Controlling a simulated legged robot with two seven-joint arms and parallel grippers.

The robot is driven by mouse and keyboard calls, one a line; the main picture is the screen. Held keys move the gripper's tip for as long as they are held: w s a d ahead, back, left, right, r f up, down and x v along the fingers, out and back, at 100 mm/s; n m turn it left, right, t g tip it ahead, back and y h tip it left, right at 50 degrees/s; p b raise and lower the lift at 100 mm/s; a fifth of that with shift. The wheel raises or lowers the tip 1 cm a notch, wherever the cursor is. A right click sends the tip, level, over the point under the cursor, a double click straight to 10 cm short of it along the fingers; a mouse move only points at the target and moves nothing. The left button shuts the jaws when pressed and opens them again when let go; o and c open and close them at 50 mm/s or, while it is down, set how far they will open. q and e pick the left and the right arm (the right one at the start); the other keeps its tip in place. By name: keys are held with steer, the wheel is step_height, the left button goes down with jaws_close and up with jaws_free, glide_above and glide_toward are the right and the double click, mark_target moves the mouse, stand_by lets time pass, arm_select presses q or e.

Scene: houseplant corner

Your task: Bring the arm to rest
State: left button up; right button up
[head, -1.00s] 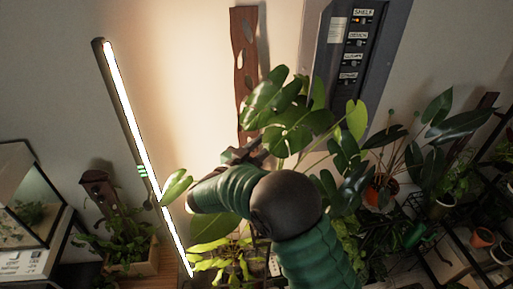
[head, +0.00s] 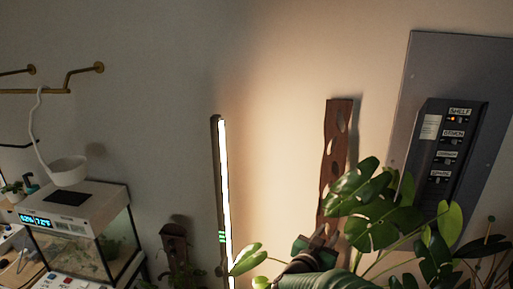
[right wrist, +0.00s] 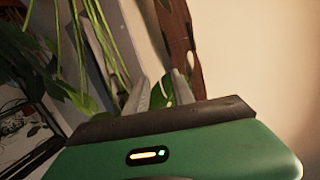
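My right arm, with a green sleeve, comes in at the bottom edge of the head view, and most of it is cut off. My right gripper (head: 318,240) is in front of the lower part of the brown wooden plank (head: 337,140), beside the big split leaves (head: 375,205). In the right wrist view its two grey fingers (right wrist: 161,88) stand apart. A green leaf and the plank show behind the gap, and nothing is held. My left gripper is in neither view.
A lit tube lamp (head: 224,185) stands left of the gripper. A grey switch panel (head: 445,140) is on the wall at right.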

steer(key=s+a+f+n+g+y+b, duration=0.1)
steer(key=s+a+f+n+g+y, duration=0.1)
steer(key=s+a+f+n+y, duration=0.25)
steer(key=s+a+f+n+g+y+b, duration=0.1)
steer(key=s+a+f+n+g+y, duration=0.15)
steer(key=s+f+y, duration=0.45)
steer(key=s+d+f+g, duration=0.1)
steer(key=s+f+g, duration=0.2)
steer(key=s, duration=0.6)
steer(key=s+d+f+n+g, duration=0.1)
steer(key=s+f+g, duration=0.2)
steer(key=s, duration=0.7)
step_height(320, 180, down, 3)
steer(key=shift+r+h, duration=0.2)
steer(key=shift+h, duration=0.25)
